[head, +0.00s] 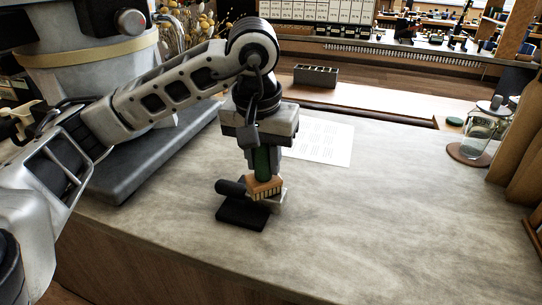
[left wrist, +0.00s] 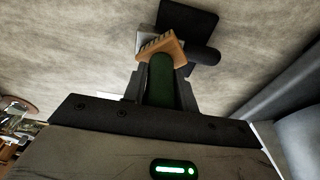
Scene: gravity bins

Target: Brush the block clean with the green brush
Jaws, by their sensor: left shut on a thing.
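My left gripper (head: 263,168) points down over the counter and is shut on the green handle of the brush (head: 264,186). The brush has a tan head with bristles, turned downward. In the left wrist view the green handle (left wrist: 161,80) sits between the fingers, with the tan head beyond their tips. The block (head: 241,214) is dark, with a flat black slab, a dark cylinder and a pale part, on the counter under the brush. It also shows in the left wrist view (left wrist: 188,20). The brush head overlaps its pale part; I cannot tell whether they touch. My right gripper is not in view.
The stone counter (head: 400,215) is clear to the right of the block. A white printed sheet (head: 325,143) lies behind the gripper. A glass jar (head: 477,134) stands on a round coaster at the right. A dark open box (head: 316,76) is at the back.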

